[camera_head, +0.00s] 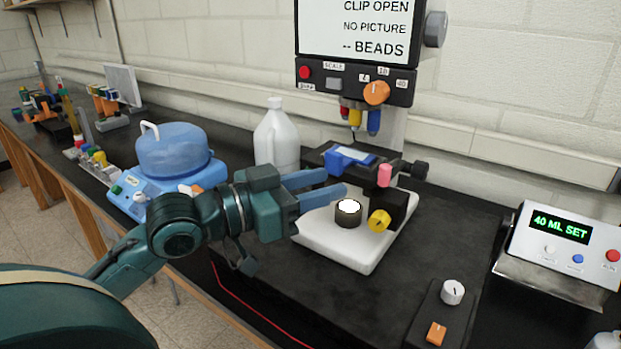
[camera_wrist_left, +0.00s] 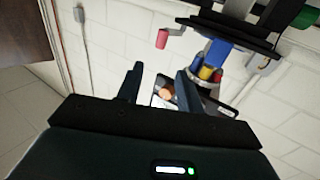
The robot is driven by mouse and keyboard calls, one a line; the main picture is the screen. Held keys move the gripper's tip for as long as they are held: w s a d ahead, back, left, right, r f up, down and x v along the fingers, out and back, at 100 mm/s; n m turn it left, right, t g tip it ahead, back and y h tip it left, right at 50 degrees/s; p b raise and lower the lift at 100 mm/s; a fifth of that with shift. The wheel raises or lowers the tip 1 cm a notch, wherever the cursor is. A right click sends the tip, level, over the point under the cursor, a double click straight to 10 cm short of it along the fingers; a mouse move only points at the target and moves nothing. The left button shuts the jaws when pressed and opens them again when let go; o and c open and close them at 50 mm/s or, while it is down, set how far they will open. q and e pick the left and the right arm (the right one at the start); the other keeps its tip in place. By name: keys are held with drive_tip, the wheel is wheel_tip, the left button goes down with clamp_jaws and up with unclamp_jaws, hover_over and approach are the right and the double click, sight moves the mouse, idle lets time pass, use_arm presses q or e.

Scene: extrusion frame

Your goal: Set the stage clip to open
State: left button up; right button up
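A microscope's black stage (camera_head: 322,157) carries a blue part (camera_head: 338,162) beside a pale slide-like plate (camera_head: 356,154). A pink knob (camera_head: 385,175) stands at the stage's front right and also shows in the left wrist view (camera_wrist_left: 162,38). I cannot tell which of these parts is the clip. The screen (camera_head: 355,28) reads "CLIP OPEN", "NO PICTURE", "-- BEADS". My left gripper (camera_head: 334,185) is open and empty, in front of the stage's left side; its fingers (camera_wrist_left: 158,74) are apart in the wrist view. My right gripper is not in view.
Below are the white microscope base (camera_head: 352,250), a lit round lamp (camera_head: 348,212) and a yellow knob (camera_head: 379,220). Coloured objectives (camera_head: 373,121) hang above the stage. A white jug (camera_head: 276,140) and blue apparatus (camera_head: 172,165) stand left, a "40 ML SET" device (camera_head: 560,240) right.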

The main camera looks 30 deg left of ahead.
use_arm(q)
drive_tip(key=shift+s+a+p, duration=0.3)
drive_tip(key=shift+s+p, duration=0.15)
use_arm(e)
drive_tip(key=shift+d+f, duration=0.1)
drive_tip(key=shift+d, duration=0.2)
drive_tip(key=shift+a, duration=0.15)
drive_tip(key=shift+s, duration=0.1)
